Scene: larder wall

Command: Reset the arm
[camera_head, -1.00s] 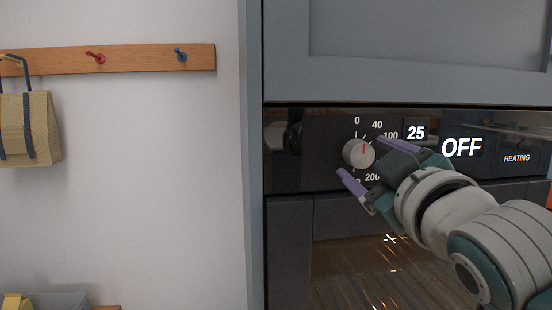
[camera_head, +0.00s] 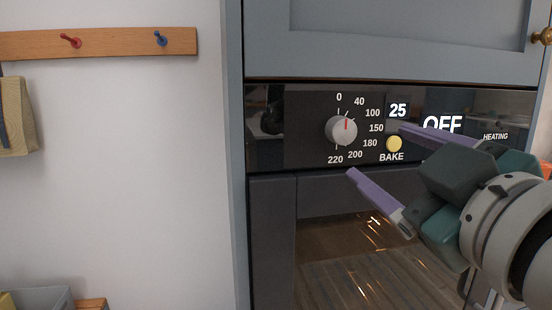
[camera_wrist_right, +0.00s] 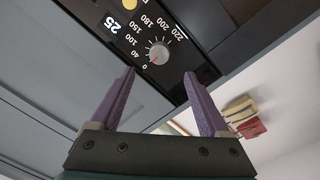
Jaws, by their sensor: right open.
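My right gripper (camera_head: 378,160) is open and empty in front of the oven panel (camera_head: 300,125), its purple fingers spread apart. The silver knob (camera_head: 341,131) with a red pointer stands to the left of the fingertips in the head view, and nothing touches it. Its pointer is up, near 0 to 40. In the right wrist view the knob (camera_wrist_right: 159,53) shows beyond and between the open fingers (camera_wrist_right: 158,85). The yellow BAKE button (camera_head: 394,143) sits right of the knob, near the upper finger. The displays read 25 and OFF, the latter partly covered by my gripper. My left gripper is not in view.
The oven door (camera_head: 350,240) is below the panel and a grey-blue cabinet door (camera_head: 400,40) above. A grey bin (camera_head: 45,300) is at the lower left.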

